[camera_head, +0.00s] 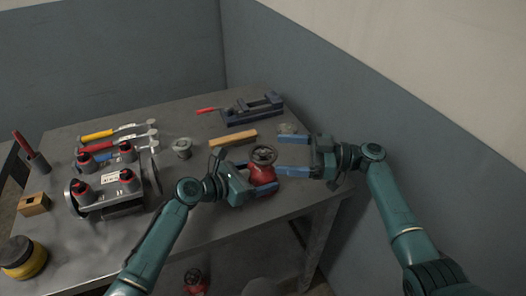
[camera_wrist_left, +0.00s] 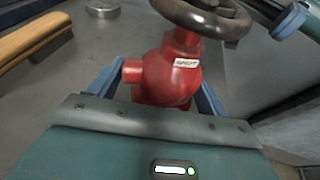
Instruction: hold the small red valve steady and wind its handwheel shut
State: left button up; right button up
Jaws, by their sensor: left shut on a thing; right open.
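The small red valve (camera_head: 262,172) stands upright on the table, right of centre in the head view, with its dark handwheel (camera_head: 264,155) on top. The red body (camera_wrist_left: 165,75) and part of the handwheel (camera_wrist_left: 205,15) also show in the left wrist view. My left gripper (camera_head: 264,178) is shut on the valve body, with a blue finger on each side of it. My right gripper (camera_head: 294,155) is open just right of the valve, its blue fingers pointing left toward it. Nothing shows between those fingers.
A wooden bar (camera_head: 233,138) lies behind the valve, and a blue vise (camera_head: 252,109) stands farther back. A grey manifold with red-topped parts (camera_head: 110,198) and several hammers (camera_head: 118,145) are at the left. A small grey fitting (camera_head: 182,148) stands mid-table. The wall is close on the right.

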aim_at(263, 152)
jog(key=a, duration=0.6)
jog(key=shift+w, duration=0.3)
jog(key=c, duration=1)
jog(key=shift+m+t, duration=0.3)
jog(key=shift+t, duration=0.2)
jog(key=m+t+h, duration=0.1)
jog(key=m+t, duration=0.1)
jog(key=t, duration=0.1)
jog(key=shift+s+f+t, duration=0.1)
jog(key=shift+t, duration=0.2)
jog(key=shift+m+t+h, duration=1)
jog(key=shift+m+t, duration=0.3)
jog(key=shift+t, duration=0.3)
jog(key=shift+m+t+h, duration=1)
jog(key=shift+m+t, duration=0.3)
jog(key=shift+t, duration=0.3)
